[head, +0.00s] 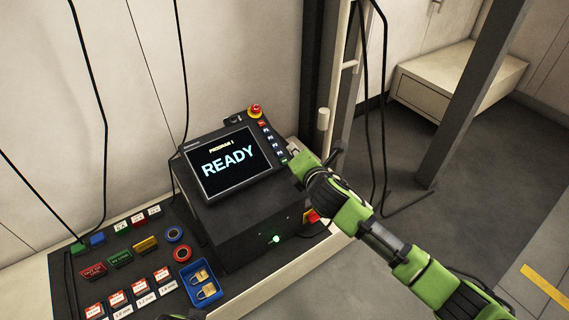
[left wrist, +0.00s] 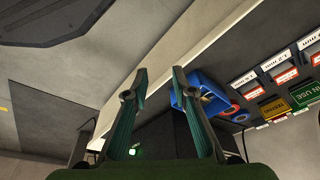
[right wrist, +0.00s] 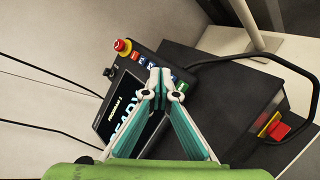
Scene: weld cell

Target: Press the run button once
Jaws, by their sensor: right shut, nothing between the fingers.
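A black control pendant with a lit screen (head: 228,163) reading "READY" sits tilted on a dark box. A column of small buttons (head: 268,138) runs down the right of the screen. It also shows in the right wrist view, with a green button (right wrist: 184,87) at its near end; I cannot read which label says run. My right gripper (head: 294,154) is shut and empty over the lower end of this column. Its fingertips (right wrist: 160,74) hide part of the column, and I cannot tell whether they touch it. My left gripper (left wrist: 160,70) is open and empty, away from the pendant.
A red emergency stop knob (head: 255,111) stands at the pendant's top corner. A blue tray (head: 190,269) with padlocks and several coloured tags lie on the dark bench at left. A red and yellow switch (right wrist: 273,127) is on the box's side. A post and hanging cables stand at right.

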